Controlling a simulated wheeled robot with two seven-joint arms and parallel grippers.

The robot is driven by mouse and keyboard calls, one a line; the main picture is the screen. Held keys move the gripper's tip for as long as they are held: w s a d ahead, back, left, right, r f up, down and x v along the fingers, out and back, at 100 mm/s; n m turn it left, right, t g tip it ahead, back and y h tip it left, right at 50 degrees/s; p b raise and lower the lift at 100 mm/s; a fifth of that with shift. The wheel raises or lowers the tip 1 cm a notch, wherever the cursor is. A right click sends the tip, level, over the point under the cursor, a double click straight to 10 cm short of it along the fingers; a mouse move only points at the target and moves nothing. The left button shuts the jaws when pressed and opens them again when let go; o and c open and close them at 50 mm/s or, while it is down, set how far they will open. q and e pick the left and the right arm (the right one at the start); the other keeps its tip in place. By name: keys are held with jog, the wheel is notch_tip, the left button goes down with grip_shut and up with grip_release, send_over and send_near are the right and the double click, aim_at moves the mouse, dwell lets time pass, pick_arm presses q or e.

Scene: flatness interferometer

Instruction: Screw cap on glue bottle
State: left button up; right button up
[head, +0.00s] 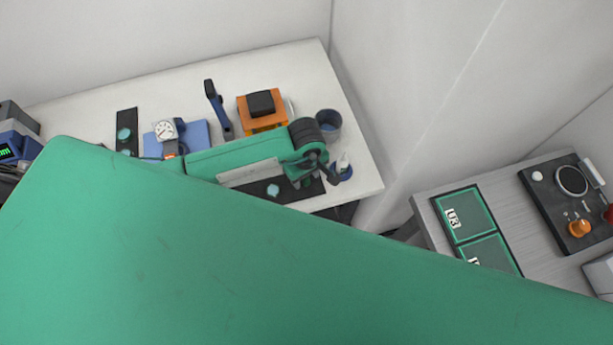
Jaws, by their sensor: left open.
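A small bottle with a white pointed tip (343,162) and a blue lower part stands near the right edge of the white table; it looks like the glue bottle. My left gripper (317,180) is open, just left of the bottle, with its dark fingers pointing down over the table. One finger is close to the bottle; I cannot tell whether they touch. I cannot make out a separate cap. My right gripper is not in view.
A dark blue cup (328,122), an orange block with a black top (262,105), a blue-handled tool (217,108) and a dial gauge (165,130) stand on the white table (290,62). A grey bench (520,182) with green-edged trays is at right. A large green surface hides the foreground.

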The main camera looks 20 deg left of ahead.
pick_arm(q)
grip_shut()
jog(key=shift+r, duration=0.15)
dwell(0.4)
jog(key=shift+w+r+b, duration=0.1)
jog(key=shift+r+b, duration=0.3)
jog(key=shift+r, duration=0.25)
notch_tip(320, 180, up, 18)
jog(key=b, duration=0.5)
jog(key=shift+r, duration=0.25)
